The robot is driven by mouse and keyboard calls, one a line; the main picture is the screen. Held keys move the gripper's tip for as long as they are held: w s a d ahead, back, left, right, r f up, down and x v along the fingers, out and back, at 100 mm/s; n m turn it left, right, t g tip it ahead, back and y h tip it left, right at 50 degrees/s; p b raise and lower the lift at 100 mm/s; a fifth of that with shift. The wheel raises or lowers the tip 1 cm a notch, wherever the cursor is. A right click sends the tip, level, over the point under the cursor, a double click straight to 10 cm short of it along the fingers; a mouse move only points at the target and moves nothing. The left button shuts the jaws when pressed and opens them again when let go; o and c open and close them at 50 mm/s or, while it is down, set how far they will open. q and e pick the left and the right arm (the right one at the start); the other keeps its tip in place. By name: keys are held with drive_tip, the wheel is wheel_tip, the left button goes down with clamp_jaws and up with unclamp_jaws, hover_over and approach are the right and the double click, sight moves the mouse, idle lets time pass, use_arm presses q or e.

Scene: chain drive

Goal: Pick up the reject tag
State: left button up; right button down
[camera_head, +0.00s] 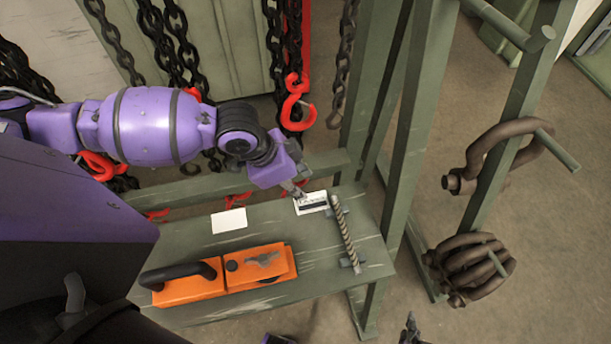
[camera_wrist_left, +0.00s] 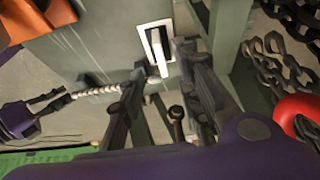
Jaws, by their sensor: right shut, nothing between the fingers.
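Two white cards lie on the green bench in the head view: a plain one (camera_head: 229,221) and one with a dark printed band (camera_head: 317,209). I cannot read which is the reject tag. My left gripper (camera_head: 298,192) is just over the edge of the printed card. In the left wrist view, my left gripper's (camera_wrist_left: 168,100) two fingers stand apart with nothing held between them, and the printed card (camera_wrist_left: 146,34) shows beyond their tips. My right gripper (camera_head: 410,328) shows only its dark tip at the bottom edge, shut and empty, away from the cards.
A twisted rod (camera_head: 345,232) lies just right of the printed card. An orange tool with a black handle (camera_head: 205,287) lies at the bench's front. Chains and red hooks (camera_head: 297,110) hang behind the bench. Large shackles (camera_head: 470,266) hang on the frame at right.

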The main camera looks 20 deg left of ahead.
sight(310, 195)
use_arm(q)
drive_tip(key=x, duration=0.7)
drive_tip(key=shift+w+d+f, duration=0.15)
drive_tip(key=shift+d+f, duration=0.1)
drive_tip(key=shift+c, duration=0.2)
clamp_jaws()
